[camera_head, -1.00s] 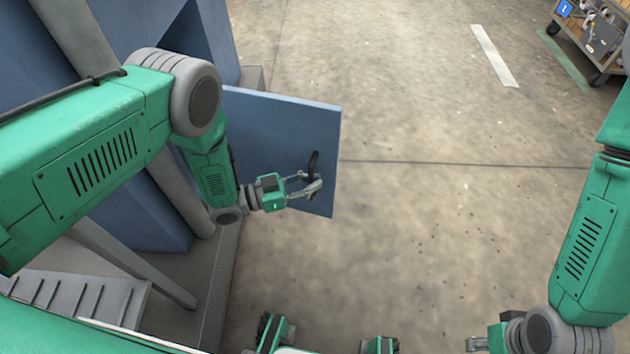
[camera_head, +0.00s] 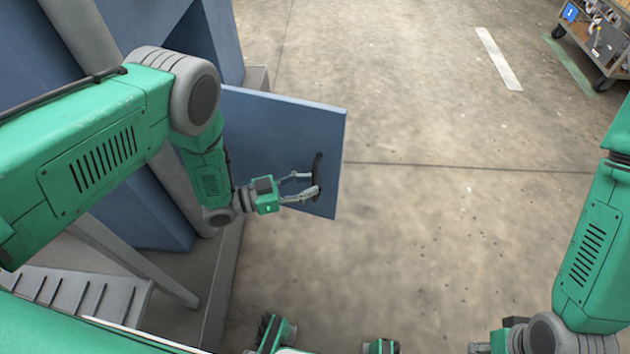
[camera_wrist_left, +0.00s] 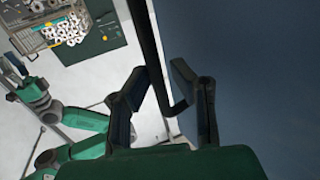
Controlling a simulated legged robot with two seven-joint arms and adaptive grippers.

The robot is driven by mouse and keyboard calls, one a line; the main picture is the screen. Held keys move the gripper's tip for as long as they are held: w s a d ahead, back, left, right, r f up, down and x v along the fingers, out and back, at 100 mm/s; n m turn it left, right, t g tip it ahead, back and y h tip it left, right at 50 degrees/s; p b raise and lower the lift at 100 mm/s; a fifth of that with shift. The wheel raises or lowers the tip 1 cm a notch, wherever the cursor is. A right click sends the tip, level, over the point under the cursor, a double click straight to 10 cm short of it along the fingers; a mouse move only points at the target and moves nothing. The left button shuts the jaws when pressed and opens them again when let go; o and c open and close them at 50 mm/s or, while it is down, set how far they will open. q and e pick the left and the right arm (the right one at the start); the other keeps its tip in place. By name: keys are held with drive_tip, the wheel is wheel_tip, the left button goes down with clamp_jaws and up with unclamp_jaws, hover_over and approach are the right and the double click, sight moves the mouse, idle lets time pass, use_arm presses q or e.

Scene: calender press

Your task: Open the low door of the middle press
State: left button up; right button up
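The low door (camera_head: 265,125) is a blue flat panel that stands swung out from the blue press (camera_head: 150,190) at the left. Its dark bar handle (camera_head: 318,163) is near the door's free edge. My left gripper (camera_head: 317,184) is at the handle, its two fingers spread apart. In the left wrist view the handle (camera_wrist_left: 152,45) runs between the fingers of my left gripper (camera_wrist_left: 162,80), beside the blue door face (camera_wrist_left: 260,70). The fingers do not look clamped on it. My right gripper (camera_head: 478,347) shows only partly at the bottom edge, away from the door.
A cart (camera_head: 597,40) with tools stands at the far upper right. A grey ledge (camera_head: 215,285) runs along the press foot, with a slatted step (camera_head: 85,295) at lower left. The concrete floor (camera_head: 430,220) right of the door is clear.

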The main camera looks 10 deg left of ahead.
use_arm(q)
drive_tip(key=v, duration=1)
drive_tip(key=shift+a, duration=0.25)
drive_tip(key=shift+w, duration=0.1)
